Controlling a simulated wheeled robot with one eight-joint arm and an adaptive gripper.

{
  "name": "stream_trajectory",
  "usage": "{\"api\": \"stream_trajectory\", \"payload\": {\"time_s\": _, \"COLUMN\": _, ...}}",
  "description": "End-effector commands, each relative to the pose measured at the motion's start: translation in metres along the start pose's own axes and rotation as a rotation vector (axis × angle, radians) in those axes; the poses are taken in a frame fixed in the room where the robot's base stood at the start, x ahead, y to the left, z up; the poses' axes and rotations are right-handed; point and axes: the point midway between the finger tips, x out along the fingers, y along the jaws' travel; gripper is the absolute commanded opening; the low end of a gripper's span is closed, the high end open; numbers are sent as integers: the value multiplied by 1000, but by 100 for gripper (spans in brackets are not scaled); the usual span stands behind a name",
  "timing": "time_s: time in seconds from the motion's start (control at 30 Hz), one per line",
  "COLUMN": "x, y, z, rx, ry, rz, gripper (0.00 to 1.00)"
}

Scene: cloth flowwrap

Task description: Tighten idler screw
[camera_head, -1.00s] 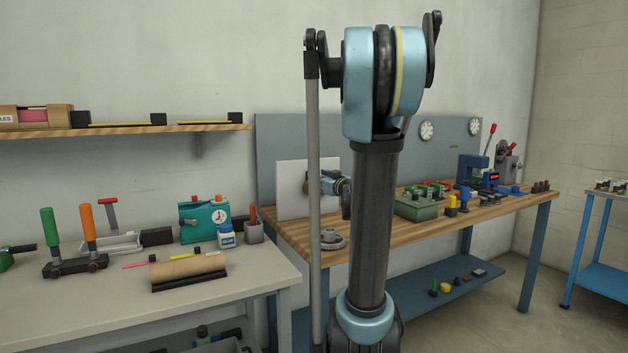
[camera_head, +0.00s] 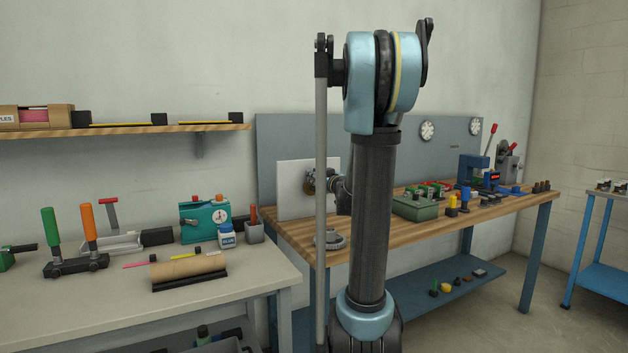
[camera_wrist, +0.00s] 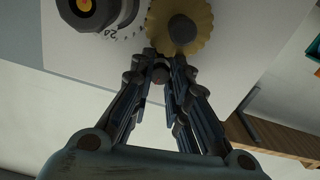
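In the wrist view a white panel (camera_wrist: 235,65) carries a gold toothed wheel (camera_wrist: 207,22) with a dark round cap (camera_wrist: 183,29). A dark dial (camera_wrist: 118,12) with an orange centre and scale marks sits to its left. My gripper (camera_wrist: 165,60) points at the panel, its fingertips close together at the lower edge of the wheel. A small dark round piece with a reddish face (camera_wrist: 159,74) shows between the fingers; I cannot tell whether it is the idler screw or whether they grip it. In the head view the panel (camera_head: 290,201) stands upright and my arm hides most of the gripper.
The panel stands at the left end of a wooden bench (camera_head: 280,229). A grey round part (camera_head: 331,240) lies in front of it. A green box (camera_head: 415,207) and several small tools stand to the right. A pale table (camera_head: 120,300) with clamps and a teal gauge box (camera_head: 203,222) is at left.

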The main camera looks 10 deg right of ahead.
Motion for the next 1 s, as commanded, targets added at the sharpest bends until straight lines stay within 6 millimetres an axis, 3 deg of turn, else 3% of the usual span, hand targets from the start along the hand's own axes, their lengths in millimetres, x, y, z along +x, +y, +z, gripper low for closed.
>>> {"api": "stream_trajectory", "payload": {"time_s": 0.73, "x": 0, "y": 1, "z": 0, "rx": 139, "ry": 0, "rz": 1, "gripper": 0}}
{"api": "stream_trajectory", "payload": {"time_s": 0.77, "x": 0, "y": 1, "z": 0, "rx": 139, "ry": 0, "rz": 1, "gripper": 20}}
{"api": "stream_trajectory", "payload": {"time_s": 0.83, "x": 0, "y": 1, "z": 0, "rx": 139, "ry": 0, "rz": 1, "gripper": 36}}
{"api": "stream_trajectory", "payload": {"time_s": 1.0, "x": 0, "y": 1, "z": 0, "rx": 138, "ry": 0, "rz": 1, "gripper": 38}}
